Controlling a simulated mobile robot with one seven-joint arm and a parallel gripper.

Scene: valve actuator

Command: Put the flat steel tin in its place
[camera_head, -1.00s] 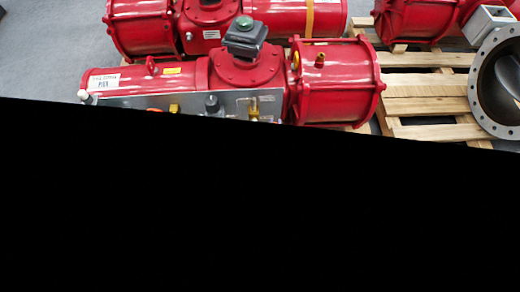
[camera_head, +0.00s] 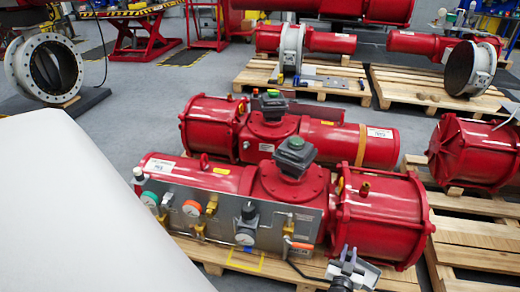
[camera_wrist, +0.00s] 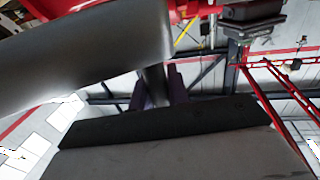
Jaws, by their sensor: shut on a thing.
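My gripper (camera_head: 352,266) is at the bottom of the head view, just in front of the right end of the front red actuator. In the wrist view its dark fingers (camera_wrist: 158,88) are shut on a smooth grey rounded piece (camera_wrist: 85,58), which appears to be the flat steel tin. This piece fills the upper left and hides part of the fingers. In the head view the tin cannot be made out clearly. A yellow outlined square (camera_head: 232,265) lies on the pallet in front of the actuator's panel, left of my gripper.
The front red actuator (camera_head: 290,185) carries a steel panel (camera_head: 270,222) with gauges and fittings. A second actuator (camera_head: 320,140) lies behind it. Wooden pallets (camera_head: 470,245) continue at the right. A flanged valve (camera_head: 45,68) stands at the upper left. Grey floor is open behind.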

